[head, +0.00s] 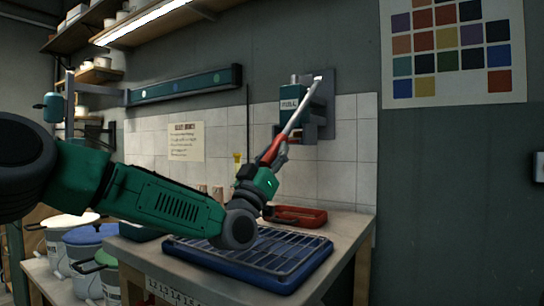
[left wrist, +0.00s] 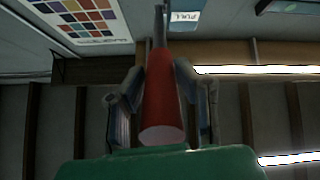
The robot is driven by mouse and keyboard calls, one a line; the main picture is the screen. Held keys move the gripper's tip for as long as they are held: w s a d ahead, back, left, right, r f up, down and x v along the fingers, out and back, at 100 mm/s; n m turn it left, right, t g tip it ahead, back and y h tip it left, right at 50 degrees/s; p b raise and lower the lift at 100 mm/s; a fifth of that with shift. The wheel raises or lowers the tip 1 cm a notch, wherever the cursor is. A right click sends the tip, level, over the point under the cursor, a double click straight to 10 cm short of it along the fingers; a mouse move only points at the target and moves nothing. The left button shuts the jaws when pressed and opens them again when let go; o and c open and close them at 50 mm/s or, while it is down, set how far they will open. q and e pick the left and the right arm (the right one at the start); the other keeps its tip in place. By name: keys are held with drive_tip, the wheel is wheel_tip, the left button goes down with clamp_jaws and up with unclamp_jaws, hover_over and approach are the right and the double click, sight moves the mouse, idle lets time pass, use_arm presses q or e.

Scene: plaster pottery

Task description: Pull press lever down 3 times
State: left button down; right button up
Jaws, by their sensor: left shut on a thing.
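The press lever (head: 293,120) is a light metal bar with a red grip, fixed to a green press body (head: 293,97) marked PULL on the tiled wall. The bar slants from upper right down to lower left. My left gripper (head: 277,157) is at its lower end, shut on the red grip. In the left wrist view the red grip (left wrist: 162,105) stands between the two fingers of the left gripper (left wrist: 160,100), with its pale end toward the camera. The PULL label (left wrist: 184,17) shows beyond it. My right gripper is in neither view.
Below the lever are a blue tray with a wire rack (head: 290,262) and a red tray (head: 298,216) on the counter (head: 345,232). Lidded buckets (head: 75,243) stand at lower left. A wall rail (head: 185,85) runs left of the press. A colour chart (head: 455,50) hangs at right.

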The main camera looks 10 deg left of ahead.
use_arm(q)
drive_tip(key=shift+w+d+f, duration=0.15)
drive_tip(key=shift+f, duration=0.25)
drive_tip(key=shift+w+d+f, duration=0.1)
drive_tip(key=shift+f, duration=0.3)
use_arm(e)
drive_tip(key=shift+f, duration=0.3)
use_arm(q)
drive_tip(key=c, duration=1.3)
unclamp_jaws()
drive_tip(key=shift+r, duration=0.1)
drive_tip(key=shift+o, duration=0.2)
drive_tip(key=shift+a+r, duration=0.1)
drive_tip(key=shift+r, duration=0.1)
